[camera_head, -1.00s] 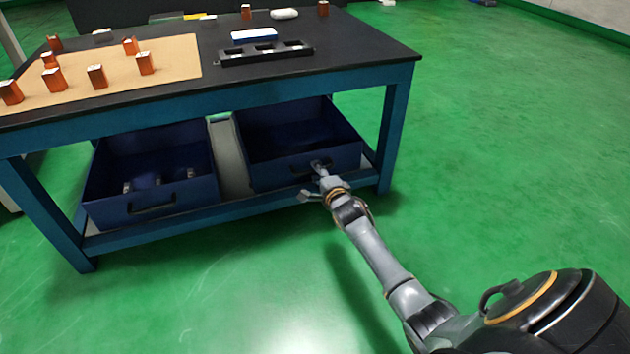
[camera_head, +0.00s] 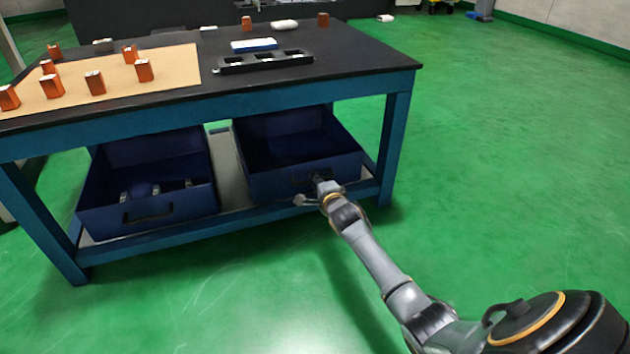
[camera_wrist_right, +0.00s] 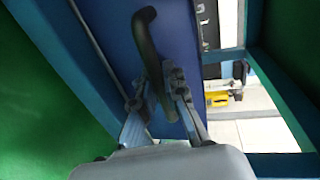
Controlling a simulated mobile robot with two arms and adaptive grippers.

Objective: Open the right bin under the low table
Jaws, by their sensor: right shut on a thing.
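The right bin (camera_head: 275,186) is a dark blue open-topped box on the lower shelf of the low table (camera_head: 350,88). Its inside looks dark and no contents can be made out. My right gripper (camera_head: 316,180) is at the middle of the bin's front. In the right wrist view my right gripper (camera_wrist_right: 160,82) is shut on the bin's dark bar handle (camera_wrist_right: 146,40), with one finger on each side of it. The bin's blue front (camera_wrist_right: 178,40) lies behind the handle. My left gripper is in neither view.
A left blue bin (camera_head: 185,206) with a few small pieces inside stands on the same shelf. A table leg (camera_head: 394,140) is close to the right of the right bin. Orange-brown blocks and a black tray (camera_head: 265,63) sit on the tabletop. Green floor in front is clear.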

